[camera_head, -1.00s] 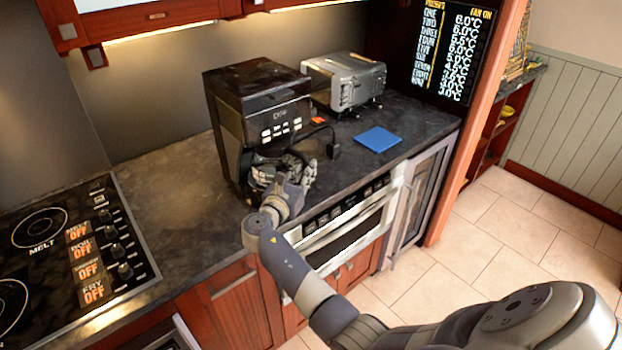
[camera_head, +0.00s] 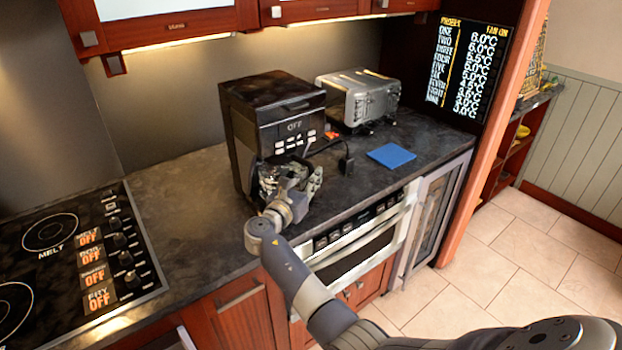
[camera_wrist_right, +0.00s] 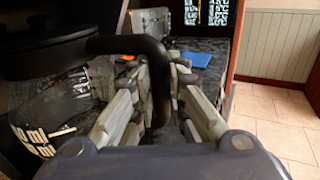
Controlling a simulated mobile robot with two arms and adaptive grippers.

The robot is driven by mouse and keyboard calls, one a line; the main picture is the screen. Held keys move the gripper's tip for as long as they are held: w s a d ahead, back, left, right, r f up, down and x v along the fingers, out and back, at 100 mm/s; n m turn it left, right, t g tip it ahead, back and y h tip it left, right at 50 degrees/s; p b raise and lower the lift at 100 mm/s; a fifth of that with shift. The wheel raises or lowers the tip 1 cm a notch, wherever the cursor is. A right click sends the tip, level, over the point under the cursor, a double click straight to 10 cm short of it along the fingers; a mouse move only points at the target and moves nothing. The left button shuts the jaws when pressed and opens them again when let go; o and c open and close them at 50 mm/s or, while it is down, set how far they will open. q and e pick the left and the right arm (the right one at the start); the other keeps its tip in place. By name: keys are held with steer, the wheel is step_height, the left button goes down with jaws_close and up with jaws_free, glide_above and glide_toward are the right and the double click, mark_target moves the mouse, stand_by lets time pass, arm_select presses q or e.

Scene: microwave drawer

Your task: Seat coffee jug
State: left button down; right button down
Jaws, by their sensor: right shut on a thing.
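The black coffee maker (camera_head: 285,112) stands on the dark counter with its display reading OFF. The coffee jug (camera_head: 268,180) is in the lower bay of the machine, mostly hidden by my right gripper. In the right wrist view the jug (camera_wrist_right: 55,110) is at the left, clear with white markings, with a black lid and a black curved handle (camera_wrist_right: 158,85). My right gripper (camera_head: 290,178) is at the front of the machine, its fingers shut around the handle in the right wrist view (camera_wrist_right: 155,100). I cannot tell whether the jug is fully seated. My left gripper is not in view.
A silver toaster (camera_head: 362,98) stands right of the coffee maker. A black cable lies between them. A blue square (camera_head: 391,156) lies on the counter to the right. A cooktop (camera_head: 75,255) is at the left. Bare counter (camera_head: 180,190) lies between cooktop and machine.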

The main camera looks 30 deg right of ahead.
steer(key=shift+r+p, duration=0.15)
steer(key=shift+p, duration=0.25)
stand_by(0.3)
steer(key=shift+f, duration=0.55)
stand_by(0.6)
steer(key=shift+f, duration=0.15)
stand_by(0.6)
stand_by(0.4)
steer(key=c, duration=1.5)
jaws_free()
steer(key=shift+f, duration=0.1)
steer(key=shift+s+f, duration=0.1)
steer(key=shift+a, duration=0.1)
